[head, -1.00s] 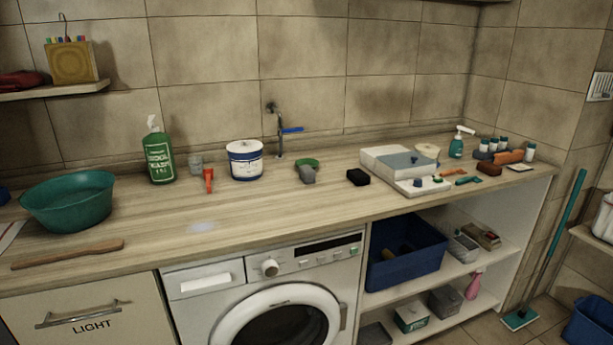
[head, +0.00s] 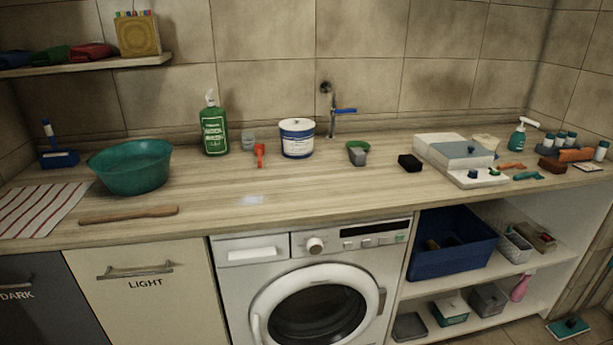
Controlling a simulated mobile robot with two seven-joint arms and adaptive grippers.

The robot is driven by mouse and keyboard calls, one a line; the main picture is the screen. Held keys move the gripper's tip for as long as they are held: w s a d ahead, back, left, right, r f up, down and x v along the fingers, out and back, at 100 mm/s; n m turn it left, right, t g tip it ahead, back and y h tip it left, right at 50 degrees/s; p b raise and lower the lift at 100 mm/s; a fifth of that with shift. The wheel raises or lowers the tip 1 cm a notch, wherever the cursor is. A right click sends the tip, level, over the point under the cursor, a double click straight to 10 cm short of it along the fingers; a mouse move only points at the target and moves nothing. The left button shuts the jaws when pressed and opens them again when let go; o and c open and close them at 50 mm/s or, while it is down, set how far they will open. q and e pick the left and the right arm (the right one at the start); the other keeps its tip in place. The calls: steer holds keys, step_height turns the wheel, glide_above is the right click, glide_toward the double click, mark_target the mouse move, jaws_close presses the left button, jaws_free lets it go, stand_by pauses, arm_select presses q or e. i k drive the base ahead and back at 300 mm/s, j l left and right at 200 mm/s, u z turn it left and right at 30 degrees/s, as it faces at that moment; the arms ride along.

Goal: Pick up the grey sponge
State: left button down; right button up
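I cannot clearly make out a grey sponge in the head view. A small dark, nearly black block (head: 410,163) that looks like a sponge lies on the wooden counter, right of the tap. A small grey piece (head: 358,157) with a green part lies left of it; its kind is unclear. Neither of my grippers is in view.
The counter (head: 300,195) has a clear front strip. A teal basin (head: 130,168), green bottle (head: 214,130), white-blue tub (head: 297,138) and tap (head: 332,110) stand along it. A white box (head: 452,152) is at right. Below are a washing machine (head: 310,285) and blue crate (head: 452,243).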

mark_target(358, 156)
steer(key=i+l+u, duration=0.1)
steer(key=u, duration=0.35)
steer(key=i+l+u, duration=0.1)
steer(key=l+u, duration=0.4)
steer(key=u, duration=0.35)
steer(key=i+l, duration=0.05)
